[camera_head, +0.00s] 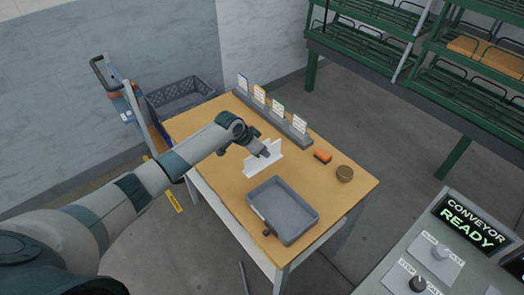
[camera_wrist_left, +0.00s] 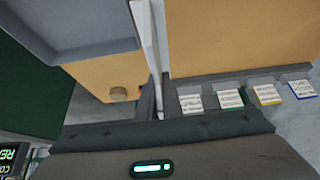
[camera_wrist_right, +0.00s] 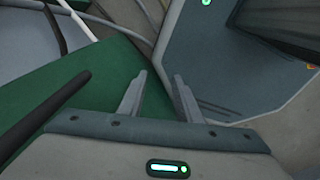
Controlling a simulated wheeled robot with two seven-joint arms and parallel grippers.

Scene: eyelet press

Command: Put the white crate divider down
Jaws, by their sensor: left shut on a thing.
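The white crate divider (camera_head: 263,159) is a thin white panel at the middle of the wooden table, upright on its long edge. My left gripper (camera_head: 262,154) is shut on its upper part. In the left wrist view the divider (camera_wrist_left: 148,40) shows nearly edge-on between the fingers of my left gripper (camera_wrist_left: 157,95). I cannot tell whether its lower edge touches the table. My right gripper (camera_wrist_right: 160,80) shows only in the right wrist view, its fingers apart with nothing between them.
On the wooden table (camera_head: 225,178) a grey tray (camera_head: 283,210) lies in front of the divider. A card rack (camera_head: 272,117) runs along the back. An orange block (camera_head: 322,156) and a round brown tin (camera_head: 344,173) lie right. A dark crate (camera_head: 185,97) stands behind left.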

